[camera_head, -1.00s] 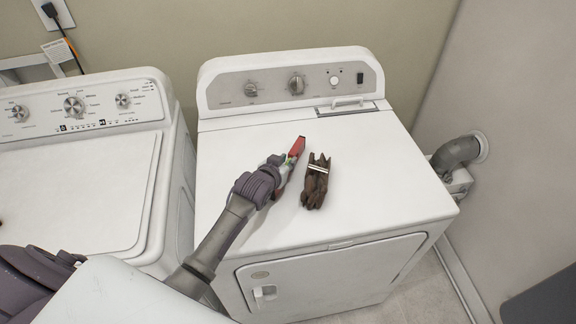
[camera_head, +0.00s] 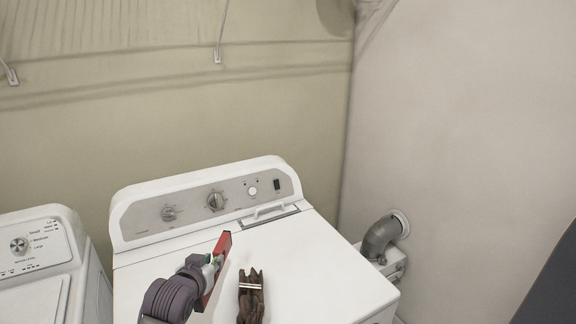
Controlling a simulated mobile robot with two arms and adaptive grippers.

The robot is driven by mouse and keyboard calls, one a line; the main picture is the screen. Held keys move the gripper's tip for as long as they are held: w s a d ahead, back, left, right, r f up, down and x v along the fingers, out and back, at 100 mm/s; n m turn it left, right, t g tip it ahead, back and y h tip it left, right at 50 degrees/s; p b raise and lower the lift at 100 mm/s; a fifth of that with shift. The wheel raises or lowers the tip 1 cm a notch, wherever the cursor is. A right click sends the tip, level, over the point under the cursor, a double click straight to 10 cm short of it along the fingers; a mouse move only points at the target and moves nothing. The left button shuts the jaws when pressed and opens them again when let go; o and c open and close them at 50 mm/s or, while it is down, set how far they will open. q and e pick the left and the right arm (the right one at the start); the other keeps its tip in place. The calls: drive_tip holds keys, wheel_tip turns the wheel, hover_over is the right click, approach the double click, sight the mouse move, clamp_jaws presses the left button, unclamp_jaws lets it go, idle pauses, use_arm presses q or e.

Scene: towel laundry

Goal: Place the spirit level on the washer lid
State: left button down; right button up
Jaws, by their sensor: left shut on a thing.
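The red spirit level (camera_head: 221,246) is in my left gripper (camera_head: 211,264), which is shut on it. The level is tilted, over the top of the right-hand machine, the dryer (camera_head: 315,262); I cannot tell whether it touches that top. The washer (camera_head: 36,240) stands at the lower left. Only a piece of its lid (camera_head: 35,302) shows at the bottom edge, with the rest cut off. My right gripper is not in view.
A brown bundle with a light band (camera_head: 251,298) lies on the dryer top, just right of my left gripper. The dryer's raised control panel (camera_head: 205,203) stands behind. A grey vent pipe (camera_head: 382,236) joins the right wall. The dryer top's right part is clear.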

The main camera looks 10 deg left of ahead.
use_arm(q)
drive_tip(key=s+d+r+b, duration=0.1)
drive_tip(key=s+d, duration=0.2)
drive_tip(key=s, duration=0.5)
drive_tip(key=s+d+b, duration=0.2)
drive_tip(key=s, duration=0.5)
drive_tip(key=shift+s+d+r, duration=0.35)
drive_tip(key=shift+s+d, duration=0.05)
drive_tip(key=shift+w+a+b, duration=0.1)
drive_tip(key=shift+b, duration=0.2)
